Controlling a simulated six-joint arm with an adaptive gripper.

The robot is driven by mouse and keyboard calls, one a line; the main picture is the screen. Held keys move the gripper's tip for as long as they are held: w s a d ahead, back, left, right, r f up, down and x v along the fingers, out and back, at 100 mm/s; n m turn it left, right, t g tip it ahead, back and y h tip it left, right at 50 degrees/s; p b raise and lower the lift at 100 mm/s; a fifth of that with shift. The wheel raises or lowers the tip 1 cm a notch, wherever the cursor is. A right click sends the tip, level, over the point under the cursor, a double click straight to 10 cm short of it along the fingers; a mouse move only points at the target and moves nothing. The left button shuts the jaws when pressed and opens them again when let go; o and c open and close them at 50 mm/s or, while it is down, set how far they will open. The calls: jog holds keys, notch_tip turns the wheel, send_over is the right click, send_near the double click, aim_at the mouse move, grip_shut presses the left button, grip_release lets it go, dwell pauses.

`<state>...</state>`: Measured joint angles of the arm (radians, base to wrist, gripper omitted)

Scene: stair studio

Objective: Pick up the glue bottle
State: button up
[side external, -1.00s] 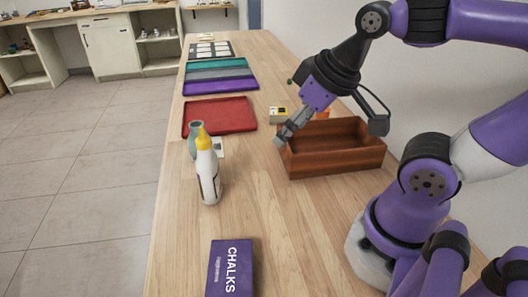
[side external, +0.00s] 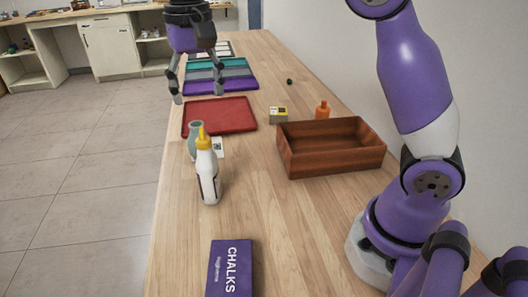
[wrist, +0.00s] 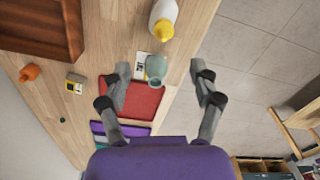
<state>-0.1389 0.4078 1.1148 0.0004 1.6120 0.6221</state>
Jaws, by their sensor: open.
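The glue bottle (side external: 208,178) is white with a yellow nozzle cap and stands upright near the table's left edge. In the wrist view the glue bottle (wrist: 162,16) shows at the top, partly cut off by the frame edge. My gripper (side external: 198,97) is open and empty. In the side view it hangs in the air over the far part of the table, beyond the bottle. In the wrist view my gripper's (wrist: 160,86) fingers are spread wide, pointing toward the bottle's side of the table, with a gap between them and the bottle.
A grey-green vase (side external: 195,138) stands just behind the bottle, near a white card (side external: 218,147). A red tray (side external: 232,117) lies beyond. A wooden box (side external: 300,168), an orange bottle (side external: 322,110) and a yellow box (side external: 278,116) are to the right. A purple chalk box (side external: 230,272) lies in front.

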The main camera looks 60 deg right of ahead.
aim_at(201, 127)
notch_tip(201, 127, down, 5)
jog(key=shift+w+a+f, duration=0.1)
jog(key=f, duration=0.5)
jog(key=shift+a+f, duration=0.15)
jog(key=shift+a, duration=0.1)
grip_shut()
